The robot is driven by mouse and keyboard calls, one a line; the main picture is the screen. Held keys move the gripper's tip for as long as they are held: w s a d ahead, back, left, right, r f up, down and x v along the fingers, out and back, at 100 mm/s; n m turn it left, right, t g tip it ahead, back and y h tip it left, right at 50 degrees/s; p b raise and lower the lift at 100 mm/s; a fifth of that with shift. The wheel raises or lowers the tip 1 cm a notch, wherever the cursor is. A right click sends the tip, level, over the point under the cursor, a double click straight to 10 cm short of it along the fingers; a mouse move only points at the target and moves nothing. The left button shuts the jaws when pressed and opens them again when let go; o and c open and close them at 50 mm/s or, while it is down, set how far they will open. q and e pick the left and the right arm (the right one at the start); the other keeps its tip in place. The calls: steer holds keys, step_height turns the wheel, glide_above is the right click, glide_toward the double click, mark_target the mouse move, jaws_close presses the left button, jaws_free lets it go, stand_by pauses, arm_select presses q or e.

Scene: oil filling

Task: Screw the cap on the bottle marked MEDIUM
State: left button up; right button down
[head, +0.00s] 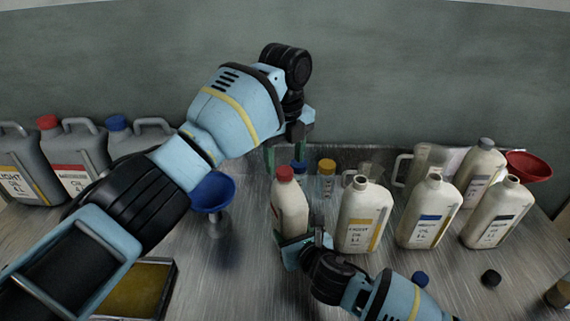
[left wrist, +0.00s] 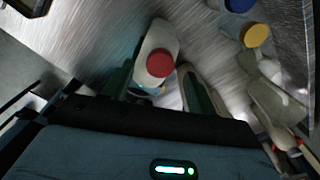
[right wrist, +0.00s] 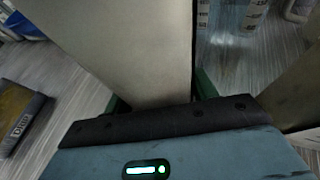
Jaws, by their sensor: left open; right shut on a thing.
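A cream bottle (head: 290,211) with a red cap (head: 285,173) on its neck stands left of the other bottles. Its label is hidden, so I cannot read MEDIUM on it. My right gripper (head: 303,243) is shut on this bottle low down; the bottle's body (right wrist: 130,50) fills the right wrist view between the fingers. My left gripper (head: 285,152) is open above the bottle, pointing down. In the left wrist view the red cap (left wrist: 160,63) shows between the open fingers, and I see no contact. How tightly the cap sits is unclear.
Open bottles with yellow (head: 362,215), blue (head: 428,212) and dark (head: 494,215) labels stand to the right. Loose blue (head: 421,279) and black (head: 491,278) caps lie in front. A blue funnel (head: 212,192) and a tray (head: 165,291) are left. Grey canisters (head: 80,160) stand far left.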

arm_select(q)
step_height(320, 180, up, 9)
steer(key=shift+r, duration=0.2)
arm_select(e)
steer(key=shift+f, duration=0.1)
steer(key=shift+c, duration=2)
jaws_free()
arm_select(q)
steer(key=shift+t, duration=0.3)
steer(key=r, duration=0.1)
steer(key=r+p, duration=0.1)
steer(key=r, duration=0.2)
steer(key=shift+s+r, duration=0.2)
steer(key=shift+s, duration=0.2)
arm_select(e)
steer(key=v, duration=0.8)
steer(key=shift+w, duration=0.1)
